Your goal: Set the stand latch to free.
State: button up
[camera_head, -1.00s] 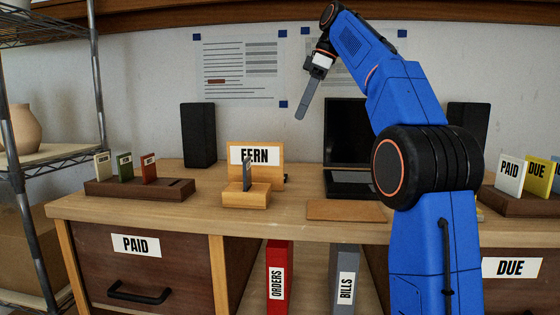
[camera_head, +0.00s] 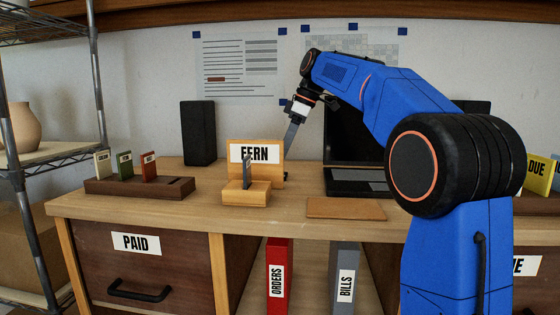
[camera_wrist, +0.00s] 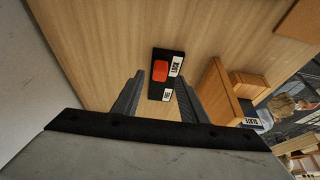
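The latch is a black plate (camera_wrist: 153,93) on the wooden desk top in the wrist view. Its orange-red slider (camera_wrist: 160,71) sits at the end beside the white label LOCK (camera_wrist: 176,66). A second, smaller white label (camera_wrist: 167,95) is at the other end, too small to read surely. My gripper (camera_wrist: 160,82) is open and empty, its two fingers spread either side of the latch in the picture, apparently above it. In the head view my gripper (camera_head: 289,147) points down just behind and right of the wooden FERN stand (camera_head: 262,176). There the latch is mostly hidden.
The wooden stand (camera_wrist: 213,85) is close to the right finger in the wrist view. A black speaker (camera_head: 198,134) stands left, a laptop (camera_head: 354,181) right. A card rack (camera_head: 130,187) is on the left. A brown mat (camera_head: 345,209) lies in front of the laptop.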

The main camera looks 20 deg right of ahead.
jog(key=shift+x, duration=1.8)
jog(key=shift+c, duration=0.3)
grip_shut()
jog(key=w+a, duration=0.1)
jog(key=a, duration=0.2)
jog(key=w+a, duration=0.1)
jog(key=a, duration=0.1)
jog(key=w+a, duration=0.1)
jog(key=a, duration=0.2)
jog(key=shift+w+a, duration=0.3)
jog(key=shift+r, duration=0.1)
jog(key=shift+o, duration=0.3)
grip_release()
jog(key=shift+a, duration=0.15)
